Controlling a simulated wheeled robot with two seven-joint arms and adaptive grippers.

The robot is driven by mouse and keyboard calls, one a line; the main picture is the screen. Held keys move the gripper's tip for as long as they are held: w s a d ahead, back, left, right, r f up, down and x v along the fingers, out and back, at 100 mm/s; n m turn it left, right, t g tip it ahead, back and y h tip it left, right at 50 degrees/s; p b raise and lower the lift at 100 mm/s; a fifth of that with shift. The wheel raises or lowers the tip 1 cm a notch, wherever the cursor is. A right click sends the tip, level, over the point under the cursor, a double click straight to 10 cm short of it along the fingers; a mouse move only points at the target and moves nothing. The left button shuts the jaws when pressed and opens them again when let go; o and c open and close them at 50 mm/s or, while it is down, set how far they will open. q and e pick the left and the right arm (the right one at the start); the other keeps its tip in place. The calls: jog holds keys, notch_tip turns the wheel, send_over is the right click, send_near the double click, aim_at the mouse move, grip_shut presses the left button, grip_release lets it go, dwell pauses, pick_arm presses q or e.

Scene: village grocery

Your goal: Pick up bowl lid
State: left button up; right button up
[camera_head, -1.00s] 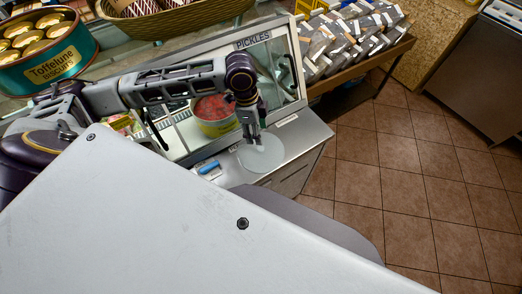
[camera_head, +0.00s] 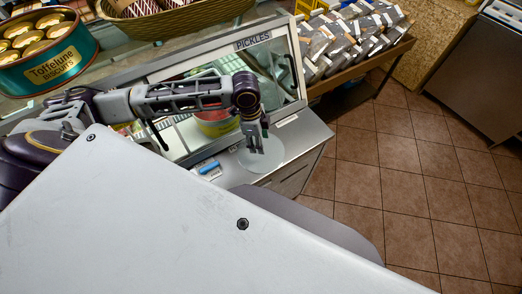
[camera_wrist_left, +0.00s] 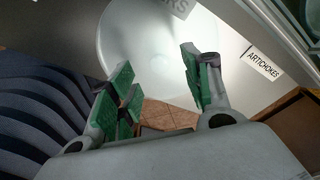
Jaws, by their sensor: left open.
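The bowl lid (camera_head: 266,161) is a pale, translucent round disc at the right end of the grey counter, beside the pickle case. My left gripper (camera_head: 257,146) points down over the lid's far part, with its jaws open. In the left wrist view the lid (camera_wrist_left: 150,30) fills the upper middle, and the green-padded fingers of my left gripper (camera_wrist_left: 158,68) stand apart in front of it. I cannot tell whether a finger touches the lid. My right gripper is not in view.
The glass case (camera_head: 278,72) marked PICKLES stands behind the lid, with a red and yellow bowl (camera_head: 214,126) inside, partly hidden by my arm. A blue item (camera_head: 208,168) lies left of the lid. Bagged goods (camera_head: 345,38) fill a shelf at the back right. Tiled floor lies right.

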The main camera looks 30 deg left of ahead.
pick_arm(q)
jog(key=shift+d+f, duration=0.15)
jog(key=shift+f, duration=0.8)
jog(key=shift+d+f, duration=0.15)
jog(key=shift+f, duration=0.75)
grip_shut()
